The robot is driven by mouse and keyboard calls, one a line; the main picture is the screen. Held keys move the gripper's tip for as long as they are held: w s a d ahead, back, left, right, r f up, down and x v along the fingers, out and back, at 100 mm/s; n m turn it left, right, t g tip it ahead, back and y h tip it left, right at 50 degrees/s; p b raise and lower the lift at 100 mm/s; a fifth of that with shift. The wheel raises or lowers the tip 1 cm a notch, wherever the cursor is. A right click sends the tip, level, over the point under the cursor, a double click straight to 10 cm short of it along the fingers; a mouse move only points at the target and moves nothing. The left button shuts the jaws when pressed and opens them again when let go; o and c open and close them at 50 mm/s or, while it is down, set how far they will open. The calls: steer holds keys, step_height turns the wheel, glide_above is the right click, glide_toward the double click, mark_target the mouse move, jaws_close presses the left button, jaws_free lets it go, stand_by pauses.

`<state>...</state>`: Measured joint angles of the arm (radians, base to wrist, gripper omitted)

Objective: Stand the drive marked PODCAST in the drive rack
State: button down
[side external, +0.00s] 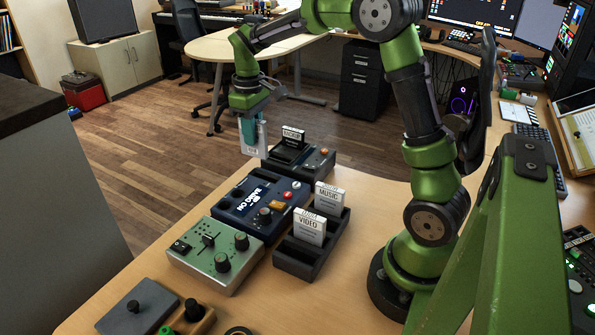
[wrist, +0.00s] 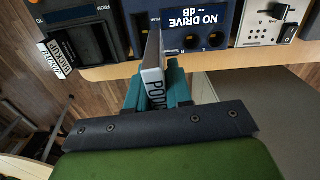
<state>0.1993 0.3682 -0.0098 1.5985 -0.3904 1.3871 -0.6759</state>
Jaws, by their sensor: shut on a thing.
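My gripper (side external: 254,128) has teal fingers and hangs at the table's far left edge, above and beyond the blue NO DRIVE box. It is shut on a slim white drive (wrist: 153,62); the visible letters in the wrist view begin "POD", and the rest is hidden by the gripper. The drive is held up in the air, apart from the table. The black drive rack (side external: 297,268) stands on the table, right of the blue box. The VIDEO drive (side external: 309,228) and the MUSIC drive (side external: 328,197) stand upright in it, with open room in front of VIDEO and between the two.
The blue NO DRIVE box (side external: 250,211) lies between my gripper and the rack. A grey-green knob box (side external: 217,257) is in front of it. Behind, a dark box (side external: 317,160) stands near the BACKUP drive (side external: 293,135), also in the wrist view (wrist: 54,59). Bare table lies right of the rack.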

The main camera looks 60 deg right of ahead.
steer(key=s+a+r+n, duration=0.1)
steer(key=s+a+r, duration=0.1)
steer(key=s+a, duration=0.35)
glide_above(298, 241)
steer(key=w+a, duration=0.2)
steer(key=a, duration=0.1)
step_height(298, 241, down, 2)
steer(key=shift+m, duration=0.9)
steer(key=shift+s+d+f, duration=0.1)
steer(key=shift+s+f, duration=0.45)
steer(key=shift+f, duration=1.2)
steer(key=shift+s+f, duration=0.6)
steer(key=shift+f, duration=1.2)
steer(key=shift+s+d+f, duration=0.1)
steer(key=shift+s+f, duration=0.45)
steer(key=shift+f, duration=1.2)
steer(key=shift+f, duration=0.7)
steer(key=c, duration=0.9)
jaws_free()
steer(key=shift+c, duration=0.2)
